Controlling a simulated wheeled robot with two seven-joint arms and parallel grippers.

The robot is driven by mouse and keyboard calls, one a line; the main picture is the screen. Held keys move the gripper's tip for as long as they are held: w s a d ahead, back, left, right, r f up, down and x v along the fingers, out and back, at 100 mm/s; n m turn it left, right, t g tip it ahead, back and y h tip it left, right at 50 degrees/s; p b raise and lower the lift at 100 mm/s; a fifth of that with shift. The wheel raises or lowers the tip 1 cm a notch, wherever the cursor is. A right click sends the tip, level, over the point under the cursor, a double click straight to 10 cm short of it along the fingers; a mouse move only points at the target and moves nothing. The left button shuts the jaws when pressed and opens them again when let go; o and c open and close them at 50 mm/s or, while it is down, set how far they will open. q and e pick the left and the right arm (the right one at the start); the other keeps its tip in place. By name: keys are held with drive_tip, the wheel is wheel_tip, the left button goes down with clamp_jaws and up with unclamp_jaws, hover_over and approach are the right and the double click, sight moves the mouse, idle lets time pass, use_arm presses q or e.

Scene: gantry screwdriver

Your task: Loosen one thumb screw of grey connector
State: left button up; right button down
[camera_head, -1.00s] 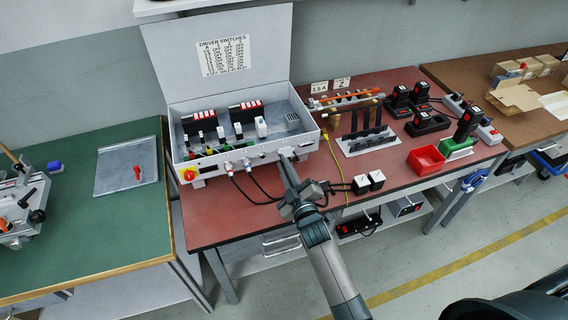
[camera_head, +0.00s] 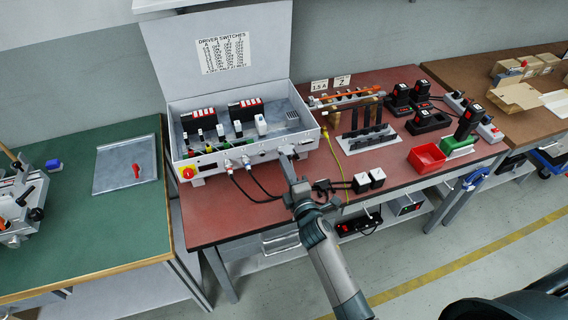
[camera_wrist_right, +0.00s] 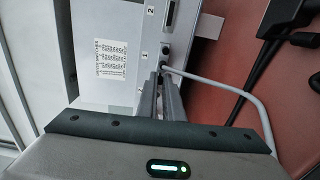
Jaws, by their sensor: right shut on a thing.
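A white control box (camera_head: 250,153) with its lid raised stands on the red bench. My right gripper (camera_head: 285,158) reaches its front panel, right of the two plugged cables. In the right wrist view the fingers (camera_wrist_right: 162,88) are close together at the panel, shut on a small part, which I take to be a thumb screw; the fingers mostly hide it. The grey connector (camera_wrist_right: 166,69) sits at the panel by the fingertips, and a grey cable (camera_wrist_right: 232,88) curves away from it. My left gripper is not in view.
Black cables (camera_head: 262,187) hang from the box front to the left of my gripper. A red bin (camera_head: 426,158) and a black rack (camera_head: 367,138) stand further right.

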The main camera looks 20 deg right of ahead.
drive_tip(key=n, duration=0.5)
drive_tip(key=shift+n, duration=0.3)
drive_tip(key=c, duration=2.1)
unclamp_jaws()
drive_tip(key=shift+m+p, duration=0.45)
drive_tip(key=shift+m, duration=4.55)
